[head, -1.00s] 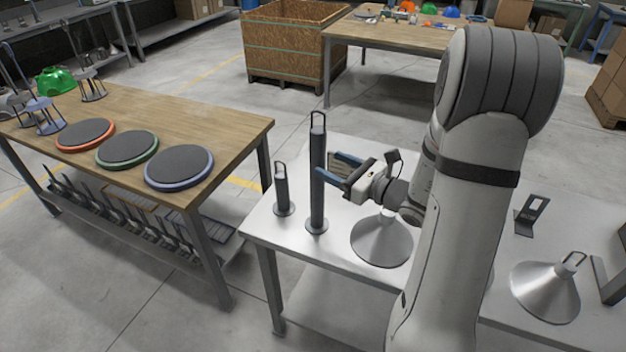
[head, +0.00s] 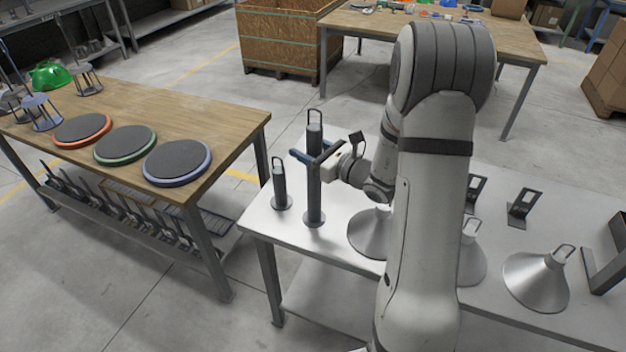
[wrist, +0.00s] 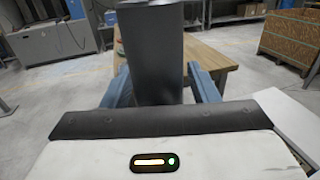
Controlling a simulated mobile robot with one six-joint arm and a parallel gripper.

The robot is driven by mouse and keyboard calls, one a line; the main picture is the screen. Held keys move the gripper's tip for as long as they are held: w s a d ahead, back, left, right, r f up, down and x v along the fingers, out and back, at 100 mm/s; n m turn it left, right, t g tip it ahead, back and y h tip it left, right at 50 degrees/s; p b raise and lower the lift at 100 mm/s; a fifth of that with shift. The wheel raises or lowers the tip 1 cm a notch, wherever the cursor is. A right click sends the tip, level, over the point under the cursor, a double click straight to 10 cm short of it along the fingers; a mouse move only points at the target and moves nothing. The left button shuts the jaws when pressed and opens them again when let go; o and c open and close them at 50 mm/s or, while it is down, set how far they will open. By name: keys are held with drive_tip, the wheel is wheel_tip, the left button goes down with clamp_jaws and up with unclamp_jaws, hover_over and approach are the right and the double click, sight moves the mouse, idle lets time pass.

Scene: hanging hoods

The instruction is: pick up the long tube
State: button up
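The long tube (head: 314,195) is a tall dark grey cylinder with a wire loop on top and a round foot. It stands upright on the white table (head: 300,255). My gripper (head: 312,157) reaches it from the right, at its upper part, with blue fingers on either side. In the wrist view the tube (wrist: 155,50) stands between the two fingers, close to the left one, with a narrow gap at the right one. The fingers look open around it; contact on the left is unclear. The tube's foot is hidden in the wrist view.
A short tube (head: 279,185) with a loop stands just left of the long one. A metal cone (head: 368,236) is close on the right, partly behind my arm. Another cone (head: 537,283) and a dark bracket (head: 522,207) stand farther right. A wooden table (head: 220,125) is at left.

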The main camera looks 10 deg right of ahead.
clamp_jaws()
idle(0.3)
drive_tip(key=shift+r, duration=0.1)
